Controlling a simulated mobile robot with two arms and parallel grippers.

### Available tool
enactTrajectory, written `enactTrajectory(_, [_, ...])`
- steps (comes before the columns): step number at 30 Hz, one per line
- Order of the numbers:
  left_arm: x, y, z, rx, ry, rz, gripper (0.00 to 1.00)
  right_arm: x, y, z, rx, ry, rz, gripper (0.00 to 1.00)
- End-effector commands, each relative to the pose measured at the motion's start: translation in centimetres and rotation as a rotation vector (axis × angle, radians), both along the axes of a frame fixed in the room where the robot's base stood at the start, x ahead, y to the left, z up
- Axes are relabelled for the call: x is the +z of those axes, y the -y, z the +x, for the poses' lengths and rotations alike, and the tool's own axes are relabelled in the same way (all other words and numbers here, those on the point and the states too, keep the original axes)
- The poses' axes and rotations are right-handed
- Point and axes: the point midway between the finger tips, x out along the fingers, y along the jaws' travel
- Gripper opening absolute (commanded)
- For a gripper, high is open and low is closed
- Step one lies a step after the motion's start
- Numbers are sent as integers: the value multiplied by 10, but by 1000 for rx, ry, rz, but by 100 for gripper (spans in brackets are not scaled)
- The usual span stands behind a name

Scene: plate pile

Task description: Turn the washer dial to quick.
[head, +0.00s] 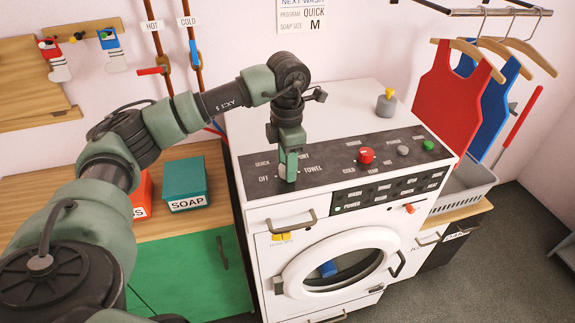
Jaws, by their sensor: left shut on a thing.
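The white washer (262,228) stands in the middle with a dark control panel (328,172) on its sloped top. The program dial sits at the panel's left end among the words QUICK, OFF, TOWEL and a partly covered word. My left gripper (289,172) points down over that dial and is shut on it. The gripper hides most of the dial, so I cannot tell which word it points to. A sign on the wall (303,14) reads PROGRAM QUICK and SOAP SIZE M. My right gripper is not in view.
A red knob (366,156), a grey knob (403,150) and a green button (428,145) sit right of the dial. A grey bottle with a yellow top (386,101) stands on the washer's back. A teal SOAP box (185,184) stands on the left counter.

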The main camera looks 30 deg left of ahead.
Motion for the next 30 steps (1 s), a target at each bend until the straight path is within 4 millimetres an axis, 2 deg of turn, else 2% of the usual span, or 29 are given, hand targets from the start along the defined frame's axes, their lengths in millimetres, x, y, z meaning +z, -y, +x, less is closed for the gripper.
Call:
enactTrajectory(8, [2,0,1,2,6,-1,0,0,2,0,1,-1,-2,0])
enactTrajectory(9, [2,0,1,2,6,-1,43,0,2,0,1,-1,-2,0])
enactTrajectory(11, [2,0,1,2,6,-1,59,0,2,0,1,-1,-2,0])
enactTrajectory(22, [4,0,1,1,4,-1,59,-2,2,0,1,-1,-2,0])
enactTrajectory(26, [19,0,2,1,8,-2,59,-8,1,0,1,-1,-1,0])
enactTrajectory(30, [44,0,2,1,8,-2,59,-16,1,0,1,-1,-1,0])
